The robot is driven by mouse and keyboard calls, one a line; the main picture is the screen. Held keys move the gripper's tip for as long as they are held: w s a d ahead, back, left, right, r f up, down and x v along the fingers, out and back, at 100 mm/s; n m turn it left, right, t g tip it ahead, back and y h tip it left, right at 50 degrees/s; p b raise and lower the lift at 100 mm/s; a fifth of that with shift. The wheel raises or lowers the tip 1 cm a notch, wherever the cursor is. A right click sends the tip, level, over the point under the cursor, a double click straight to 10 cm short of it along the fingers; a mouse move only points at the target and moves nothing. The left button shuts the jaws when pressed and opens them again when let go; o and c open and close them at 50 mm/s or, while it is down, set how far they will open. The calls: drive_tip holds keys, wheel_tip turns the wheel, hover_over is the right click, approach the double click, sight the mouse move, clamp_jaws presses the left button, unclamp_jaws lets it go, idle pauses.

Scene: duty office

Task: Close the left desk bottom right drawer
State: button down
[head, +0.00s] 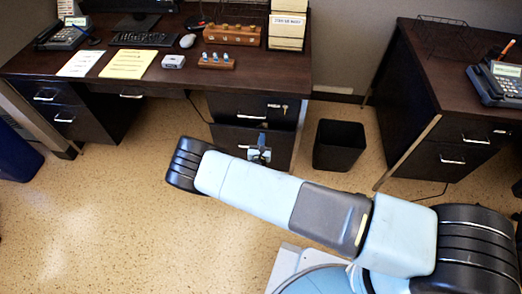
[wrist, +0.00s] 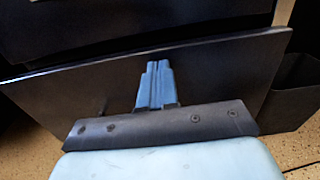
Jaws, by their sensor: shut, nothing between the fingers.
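The left desk (head: 200,78) has a right pedestal with a top drawer (head: 235,104) and a bottom drawer (head: 228,136). In the wrist view the bottom drawer's dark front panel (wrist: 225,75) stands forward of the desk, with a dark gap behind its top edge, so it looks partly open. My gripper (head: 261,153) is in front of this drawer, near its right side. In the wrist view its blue fingers (wrist: 158,66) are shut and empty, pointing at the panel. I cannot tell whether they touch it. The arm hides part of the drawer's lower front.
A black waste bin (head: 339,145) stands just right of the pedestal; its side also shows in the wrist view (wrist: 295,95). Keys (head: 283,108) hang at the top drawer's lock. The right desk (head: 425,85) is further right. The floor (head: 100,210) at left is clear.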

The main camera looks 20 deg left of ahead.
sight(263, 130)
drive_tip(key=x, duration=0.4)
drive_tip(key=shift+w+a+r, duration=0.1)
drive_tip(key=shift+w+r, duration=0.05)
drive_tip(key=shift+w, duration=0.1)
drive_tip(key=shift+w+r, duration=0.1)
